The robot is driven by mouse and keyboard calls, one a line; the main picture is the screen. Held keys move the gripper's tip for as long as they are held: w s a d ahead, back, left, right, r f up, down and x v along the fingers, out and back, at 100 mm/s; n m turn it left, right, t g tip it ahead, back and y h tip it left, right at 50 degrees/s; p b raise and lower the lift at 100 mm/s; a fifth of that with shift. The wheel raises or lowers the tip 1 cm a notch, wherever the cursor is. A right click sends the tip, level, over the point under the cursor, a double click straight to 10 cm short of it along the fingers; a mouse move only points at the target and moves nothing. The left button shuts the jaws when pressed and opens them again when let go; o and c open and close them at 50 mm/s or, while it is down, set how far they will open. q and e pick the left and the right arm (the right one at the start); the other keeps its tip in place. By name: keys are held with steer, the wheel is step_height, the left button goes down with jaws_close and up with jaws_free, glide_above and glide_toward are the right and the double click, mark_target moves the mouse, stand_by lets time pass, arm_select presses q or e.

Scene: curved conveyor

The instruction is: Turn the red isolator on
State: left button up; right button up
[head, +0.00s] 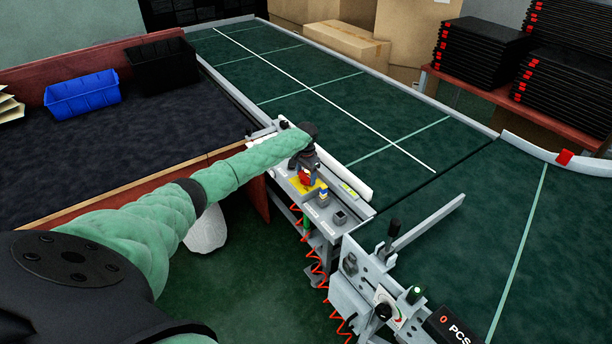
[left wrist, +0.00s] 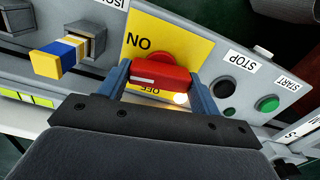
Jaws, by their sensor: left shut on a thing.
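The red isolator (left wrist: 160,75) is a red rotary handle on a yellow plate (left wrist: 185,38) marked NO and OFF in the left wrist view. In the head view the red isolator (head: 305,178) shows on the grey control panel, partly hidden by my gripper. My left gripper (left wrist: 158,85) has its two blue-grey fingers on either side of the red handle and is shut on it. The handle lies crosswise in the picture, slightly tilted. In the head view my left gripper (head: 305,168) points down over the panel. My right gripper is not in view.
Beside the isolator are a black stop button (left wrist: 223,87), a green start button (left wrist: 266,103) and a blue-yellow-white part (left wrist: 58,57). The green conveyor (head: 340,110) runs behind the panel. A dark table (head: 110,140) with blue (head: 83,95) and black bins stands left.

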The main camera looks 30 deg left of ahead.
mark_target(305, 175)
arm_select(q)
steer(key=shift+m, duration=0.6)
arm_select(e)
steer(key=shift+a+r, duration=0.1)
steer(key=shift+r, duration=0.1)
arm_select(q)
steer(key=shift+r, duration=0.1)
steer(key=o, duration=1)
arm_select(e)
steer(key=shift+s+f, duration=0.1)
arm_select(q)
steer(key=shift+r+b, duration=0.35)
steer(key=shift+r, duration=0.05)
step_height(305, 175, up, 6)
steer(key=shift+r+b, duration=0.2)
steer(key=shift+b, duration=0.8)
steer(key=shift+r, duration=0.25)
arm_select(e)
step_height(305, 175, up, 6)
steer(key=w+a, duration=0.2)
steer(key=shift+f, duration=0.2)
arm_select(q)
steer(key=shift+s, duration=0.1)
